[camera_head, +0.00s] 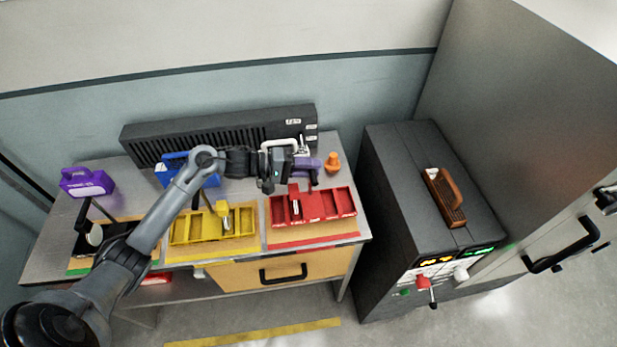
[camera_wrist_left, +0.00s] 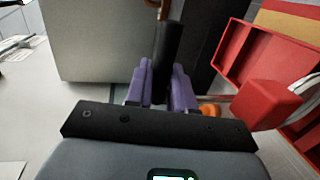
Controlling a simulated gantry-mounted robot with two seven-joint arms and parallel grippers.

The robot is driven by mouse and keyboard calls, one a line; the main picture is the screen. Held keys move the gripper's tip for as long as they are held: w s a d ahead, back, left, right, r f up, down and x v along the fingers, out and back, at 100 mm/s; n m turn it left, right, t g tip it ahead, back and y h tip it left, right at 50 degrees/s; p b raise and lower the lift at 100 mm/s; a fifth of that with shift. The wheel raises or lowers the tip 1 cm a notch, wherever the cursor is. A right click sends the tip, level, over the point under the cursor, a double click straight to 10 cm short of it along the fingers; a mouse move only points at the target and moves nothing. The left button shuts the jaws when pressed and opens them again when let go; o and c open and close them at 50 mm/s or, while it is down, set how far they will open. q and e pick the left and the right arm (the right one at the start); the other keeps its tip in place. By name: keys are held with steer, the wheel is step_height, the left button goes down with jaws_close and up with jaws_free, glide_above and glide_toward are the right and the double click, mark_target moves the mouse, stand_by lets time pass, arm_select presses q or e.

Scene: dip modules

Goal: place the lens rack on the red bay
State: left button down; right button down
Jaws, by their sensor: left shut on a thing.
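My left gripper (camera_head: 306,167) hangs above the bench's back right, behind the red bay. In the left wrist view its two purple fingers (camera_wrist_left: 163,88) are shut on a dark, rod-like part (camera_wrist_left: 168,48). The rest of the held thing is hidden, so I cannot tell whether it is the lens rack. The red bay (camera_head: 335,203) is an open tray with dividers at the bench's front right. A red block with a white label (camera_head: 294,193) stands at its left part. The bay also shows at the right of the left wrist view (camera_wrist_left: 238,42). My right gripper is not in view.
A yellow bay (camera_head: 185,231) lies left of the red one. A purple case (camera_head: 85,183), a blue handled thing (camera_head: 178,166) and an orange knob (camera_head: 333,162) stand on the bench. A brown handled piece (camera_head: 444,197) rests on the dark cabinet (camera_head: 400,190) to the right.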

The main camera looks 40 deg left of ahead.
arm_select(q)
steer(key=shift+a+f, duration=0.15)
steer(key=shift+a, duration=0.15)
step_height(320, 180, down, 4)
steer(key=shift+r+b, duration=0.1)
steer(key=shift+b, duration=0.2)
steer(key=c, duration=1)
jaws_free()
steer(key=shift+o, duration=0.2)
steer(key=v, duration=1.2)
steer(key=shift+p, duration=0.35)
